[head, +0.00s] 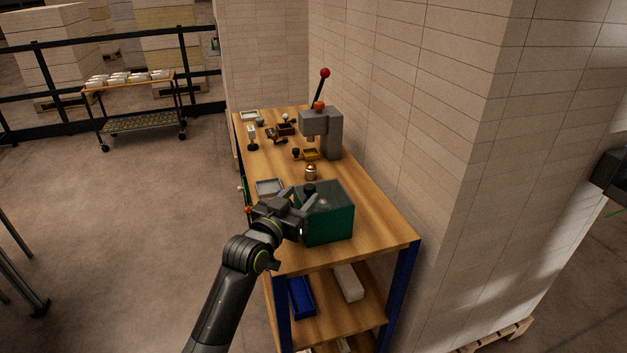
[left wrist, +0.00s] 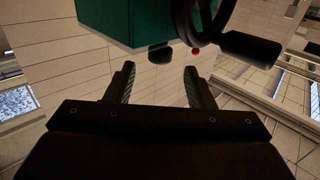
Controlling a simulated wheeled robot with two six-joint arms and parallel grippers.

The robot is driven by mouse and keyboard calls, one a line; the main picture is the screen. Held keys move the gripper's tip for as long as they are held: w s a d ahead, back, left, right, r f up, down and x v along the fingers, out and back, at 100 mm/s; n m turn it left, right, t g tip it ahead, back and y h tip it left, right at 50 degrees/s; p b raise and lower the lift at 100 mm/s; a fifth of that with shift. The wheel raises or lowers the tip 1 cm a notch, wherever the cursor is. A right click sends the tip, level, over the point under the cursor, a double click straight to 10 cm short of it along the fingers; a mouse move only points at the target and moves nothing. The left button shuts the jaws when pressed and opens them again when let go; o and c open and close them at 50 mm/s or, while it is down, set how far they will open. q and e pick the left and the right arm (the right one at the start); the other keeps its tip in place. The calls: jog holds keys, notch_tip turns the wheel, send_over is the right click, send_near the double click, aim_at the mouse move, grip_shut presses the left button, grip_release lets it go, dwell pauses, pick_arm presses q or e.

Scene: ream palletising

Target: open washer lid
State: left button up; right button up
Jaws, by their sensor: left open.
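The washer appears to be the green box (head: 328,228) with a dark grey top on the near end of the workbench. Its lid (head: 333,196) looks closed. A black knob-like part (head: 309,188) shows at its left edge, partly behind my gripper. My left gripper (head: 300,213) is open at the left side of the box, with no object seen between the fingers. In the left wrist view, the green box (left wrist: 125,22) is at the top, beyond the open fingers of the left gripper (left wrist: 159,78). Contact cannot be told.
A grey press (head: 322,130) with a red-knobbed lever, a grey tray (head: 269,187), a brass-coloured part (head: 311,172) and small items stand behind the box.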

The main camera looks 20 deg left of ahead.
aim_at(323, 189)
pick_arm(q)
jog(key=w, duration=0.3)
jog(key=w+d+p, duration=0.1)
jog(key=w, duration=0.3)
jog(key=shift+d, duration=0.2)
grip_shut()
